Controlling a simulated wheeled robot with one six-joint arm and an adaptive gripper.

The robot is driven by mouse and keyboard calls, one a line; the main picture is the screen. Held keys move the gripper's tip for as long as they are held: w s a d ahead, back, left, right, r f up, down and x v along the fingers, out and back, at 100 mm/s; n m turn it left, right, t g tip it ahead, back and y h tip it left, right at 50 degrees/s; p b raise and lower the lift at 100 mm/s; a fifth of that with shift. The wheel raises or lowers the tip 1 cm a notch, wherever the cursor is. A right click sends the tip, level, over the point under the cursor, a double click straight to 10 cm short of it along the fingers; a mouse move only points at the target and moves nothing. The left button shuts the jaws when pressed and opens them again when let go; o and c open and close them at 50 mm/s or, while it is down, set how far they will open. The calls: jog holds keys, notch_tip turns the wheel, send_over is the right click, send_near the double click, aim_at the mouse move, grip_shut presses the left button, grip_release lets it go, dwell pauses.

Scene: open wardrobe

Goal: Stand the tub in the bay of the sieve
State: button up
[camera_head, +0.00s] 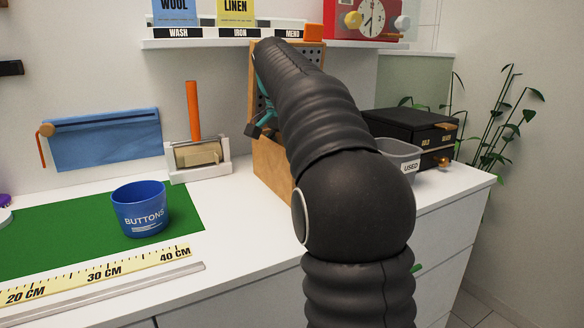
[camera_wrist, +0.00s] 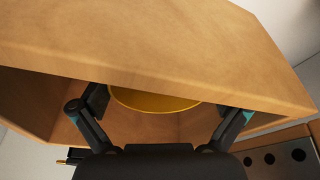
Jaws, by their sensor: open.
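A blue tub (camera_head: 140,212) marked BUTTONS stands upright on the green mat. A grey tub (camera_head: 404,152) marked USED stands at the right, partly behind my arm. My gripper (camera_head: 258,112) is at the wooden unit (camera_head: 268,165), mostly hidden by my arm. In the wrist view my gripper (camera_wrist: 160,112) is open, its two fingers spread at the mouth of a wooden bay (camera_wrist: 45,95). A yellow round thing (camera_wrist: 155,103) lies inside, between and beyond the fingers, partly hidden by a wooden panel. I cannot tell whether it is the sieve or whether the fingers touch it.
A white holder (camera_head: 200,160) with an orange-handled tool stands left of the unit. A black drawer box (camera_head: 405,125) is at the right. A shelf (camera_head: 215,42) with labelled cards hangs above. The green mat (camera_head: 60,235) has free room; a yellow ruler (camera_head: 100,272) lies in front.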

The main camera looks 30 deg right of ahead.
jog(key=shift+x, duration=1.05)
jog(key=c, duration=1)
jog(key=shift+r, duration=0.15)
jog(key=shift+r, duration=5.9)
jog(key=s+d, duration=0.6)
jog(key=d, duration=0.2)
jog(key=s+d, duration=0.7)
jog(key=d, duration=0.2)
jog(key=s+d, duration=0.6)
jog(key=d, duration=0.2)
jog(key=shift+s+d, duration=0.2)
jog(key=shift+s, duration=0.05)
